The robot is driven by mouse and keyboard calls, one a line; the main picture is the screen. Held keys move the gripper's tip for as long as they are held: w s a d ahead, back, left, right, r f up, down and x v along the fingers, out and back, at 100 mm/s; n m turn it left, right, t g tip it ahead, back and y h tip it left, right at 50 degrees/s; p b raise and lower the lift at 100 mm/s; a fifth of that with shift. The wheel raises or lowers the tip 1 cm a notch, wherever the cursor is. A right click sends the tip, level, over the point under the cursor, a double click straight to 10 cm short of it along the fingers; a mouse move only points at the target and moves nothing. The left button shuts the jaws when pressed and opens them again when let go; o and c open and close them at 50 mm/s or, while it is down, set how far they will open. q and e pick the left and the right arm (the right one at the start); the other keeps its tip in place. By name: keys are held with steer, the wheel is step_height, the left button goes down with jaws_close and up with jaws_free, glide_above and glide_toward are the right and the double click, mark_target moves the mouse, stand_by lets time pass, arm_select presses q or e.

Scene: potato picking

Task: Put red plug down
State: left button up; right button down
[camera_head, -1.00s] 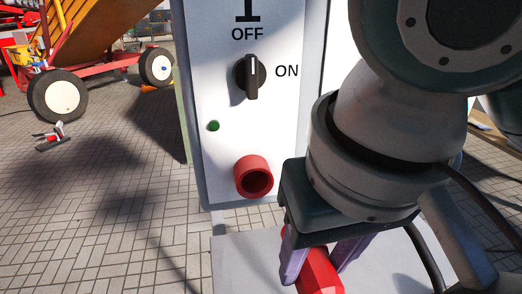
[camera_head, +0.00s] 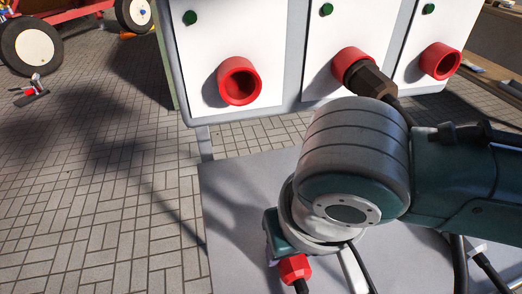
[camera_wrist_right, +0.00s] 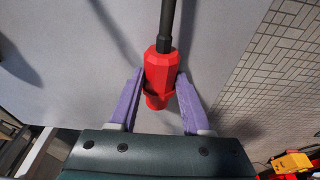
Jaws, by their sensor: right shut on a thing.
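The red plug (camera_head: 294,268) is in my right gripper, low in the head view, with a black cable end running down from it. The right wrist view shows the plug (camera_wrist_right: 160,72) between the two purple fingers of my right gripper (camera_wrist_right: 160,82), which is shut on it. The plug is over the grey platform surface (camera_head: 232,205); I cannot tell whether it touches it. In the head view the fingers are mostly hidden behind my wrist. My left gripper is in neither current view.
A white panel above the platform carries an empty red socket (camera_head: 239,82), a middle red socket with a black plug (camera_head: 370,82) in it, and another red socket (camera_head: 441,61) at right. Cables lie at lower right. The platform's left part is clear.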

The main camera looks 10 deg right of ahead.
mark_target(299, 271)
steer(key=shift+f, duration=0.1)
steer(key=shift+c, duration=1.8)
jaws_free()
steer(key=s+a+r+n+y+p, duration=0.15)
steer(key=s+r+y+p, duration=0.35)
steer(key=r, duration=0.7)
steer(key=s+d+f+t+h, duration=0.1)
steer(key=s+d+h, duration=0.3)
steer(key=s+d, duration=0.3)
steer(key=d+b, duration=0.1)
steer(key=d, duration=0.3)
steer(key=shift+f+h, duration=0.25)
steer(key=shift+h, duration=0.15)
